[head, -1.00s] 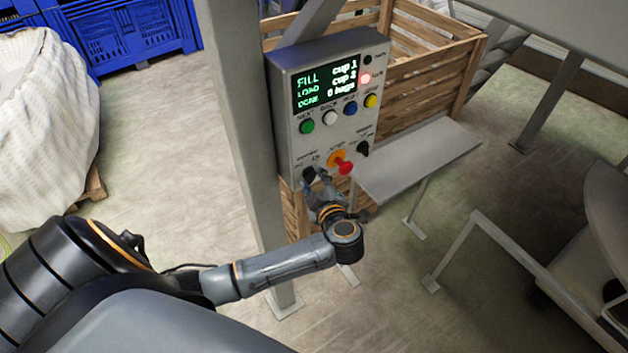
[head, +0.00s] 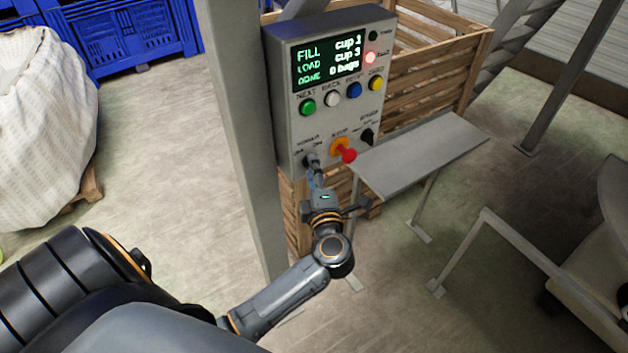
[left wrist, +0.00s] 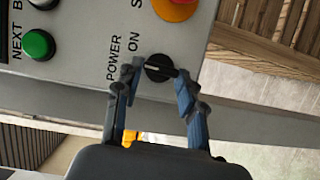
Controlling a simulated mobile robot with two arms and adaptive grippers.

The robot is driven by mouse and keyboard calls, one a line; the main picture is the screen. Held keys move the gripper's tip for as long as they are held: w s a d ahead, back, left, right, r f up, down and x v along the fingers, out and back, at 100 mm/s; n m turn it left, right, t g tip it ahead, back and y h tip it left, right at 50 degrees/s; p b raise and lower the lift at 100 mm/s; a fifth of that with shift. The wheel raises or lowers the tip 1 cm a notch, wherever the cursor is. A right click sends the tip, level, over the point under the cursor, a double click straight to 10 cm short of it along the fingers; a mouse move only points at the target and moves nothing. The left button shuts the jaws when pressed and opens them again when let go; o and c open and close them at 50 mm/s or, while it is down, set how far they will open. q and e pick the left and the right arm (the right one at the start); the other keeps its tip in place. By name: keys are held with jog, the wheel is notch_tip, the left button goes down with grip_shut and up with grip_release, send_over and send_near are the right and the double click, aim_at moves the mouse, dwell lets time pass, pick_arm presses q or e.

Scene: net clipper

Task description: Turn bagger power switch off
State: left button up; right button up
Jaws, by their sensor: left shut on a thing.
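The black power switch knob (head: 311,160) is at the lower left of the grey control box (head: 283,120). In the left wrist view the knob (left wrist: 158,68) sits between my finger pads, with the words POWER and ON beside it. A pale line on the knob runs roughly toward ON. An OFF label cannot be made out there. My left gripper (head: 315,175) reaches up from below. It is shut on the knob, its fingers (left wrist: 159,88) on either side. My right gripper is not in view.
A green button (left wrist: 38,44) is above. A grey post (head: 240,120) stands left and a metal shelf (head: 425,155) right.

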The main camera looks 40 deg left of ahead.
pick_arm(q)
jog(key=shift+w+f+n+t+y+b, duration=0.2)
jog(key=shift+n+y+b, duration=0.45)
jog(key=shift+n+b, duration=1.5)
jog(key=shift+s+f+n+t+y+b, duration=0.1)
jog(key=shift+f+n+y+b, duration=0.35)
jog(key=shift+n+b, duration=1.75)
jog(key=shift+w+f+n+t+y+b, duration=0.1)
jog(key=shift+n+y+b, duration=0.8)
jog(key=shift+b, duration=2.45)
jog(key=shift+r, duration=0.1)
jog(key=shift+d, duration=0.1)
